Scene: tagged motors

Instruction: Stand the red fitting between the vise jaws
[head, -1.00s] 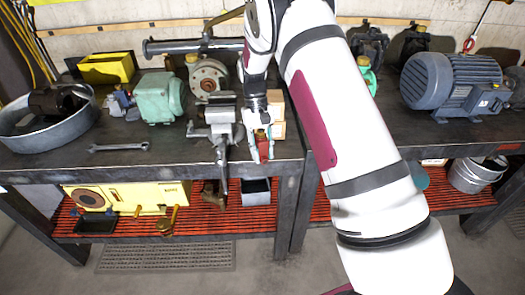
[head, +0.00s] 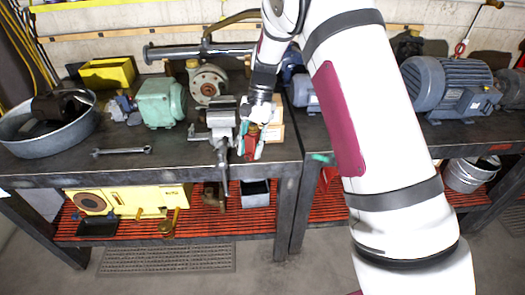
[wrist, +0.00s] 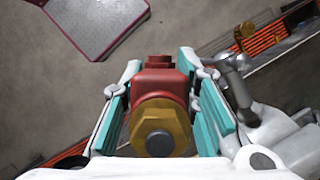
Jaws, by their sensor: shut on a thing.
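The red fitting (wrist: 157,78) has a brass hexagonal end (wrist: 160,126) that faces the wrist camera. My gripper (wrist: 158,92) is shut on it, with a teal-lined finger on each side. In the head view the red fitting (head: 251,133) is held beside the right side of the grey vise (head: 221,124), in my gripper (head: 250,143). The vise is mounted at the front edge of the bench, its handle hanging down. I cannot tell the gap between its jaws. In the wrist view a metal part, likely the vise (wrist: 236,64), shows to the right of my gripper.
A cardboard box (head: 275,133) stands close behind my gripper. A green motor (head: 160,102) and a flanged pump (head: 208,82) stand left of and behind the vise. A wrench (head: 122,151) lies on the bench (head: 70,168), whose front left is mostly clear.

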